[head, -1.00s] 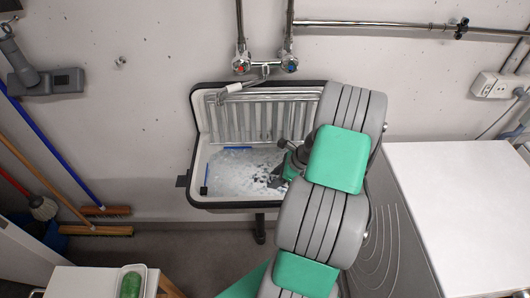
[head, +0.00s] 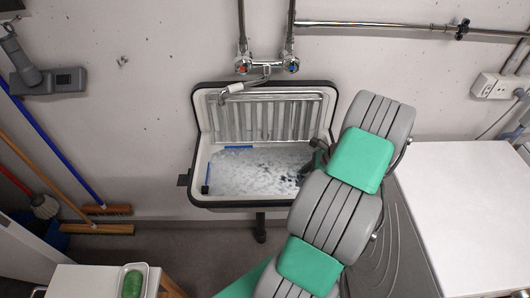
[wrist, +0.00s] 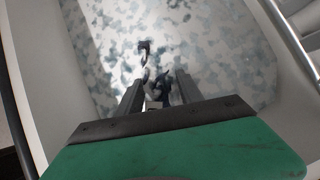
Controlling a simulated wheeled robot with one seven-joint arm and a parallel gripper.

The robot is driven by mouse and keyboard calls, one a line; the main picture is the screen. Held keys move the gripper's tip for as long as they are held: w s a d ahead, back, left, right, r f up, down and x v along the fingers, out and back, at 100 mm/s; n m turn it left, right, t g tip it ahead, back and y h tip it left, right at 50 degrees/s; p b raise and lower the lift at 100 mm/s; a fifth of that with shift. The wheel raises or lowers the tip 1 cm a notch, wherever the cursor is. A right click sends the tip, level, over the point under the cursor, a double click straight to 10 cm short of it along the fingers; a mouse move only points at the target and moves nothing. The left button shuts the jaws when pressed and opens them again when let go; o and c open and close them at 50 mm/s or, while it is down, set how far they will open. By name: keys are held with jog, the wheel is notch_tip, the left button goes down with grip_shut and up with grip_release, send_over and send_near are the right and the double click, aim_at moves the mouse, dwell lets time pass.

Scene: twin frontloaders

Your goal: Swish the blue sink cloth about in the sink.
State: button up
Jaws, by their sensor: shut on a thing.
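The sink (head: 199,135) is a white basin with a dark rim and a ribbed back, holding foamy, pale water (head: 250,172). My gripper (wrist: 158,90) points down over the foam in the wrist view. Its fingers are shut on a small, crumpled, dark bluish thing that looks like the blue sink cloth (wrist: 157,86). Most of the cloth is hidden by the fingers and foam. In the head view my arm covers the sink's right end, and the fingers and cloth cannot be made out there.
A tap (head: 236,88) reaches over the sink from the wall. A white worktop (head: 460,210) lies to the right. Brooms (head: 95,229) lean at the left. A tray with a green thing (head: 132,283) is at the lower left. The sink's left half is clear above the foam.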

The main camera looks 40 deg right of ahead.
jog(key=shift+d, duration=0.2)
jog(key=w+a+p, duration=0.1)
jog(key=a, duration=0.1)
jog(key=w+a+p, duration=0.1)
jog(key=w+a, duration=0.1)
jog(key=a, duration=0.1)
jog(key=w+a+p, duration=0.1)
jog(key=w+a, duration=0.1)
jog(key=shift+a+r, duration=0.1)
jog(key=shift+a, duration=0.1)
jog(key=shift+w+a, duration=0.3)
jog(key=shift+a, duration=0.15)
jog(key=s+d, duration=0.3)
jog(key=d, duration=0.2)
jog(key=s+d, duration=0.2)
jog(key=d, duration=0.1)
jog(key=shift+s+d+b, duration=0.1)
jog(key=shift+s+b, duration=0.2)
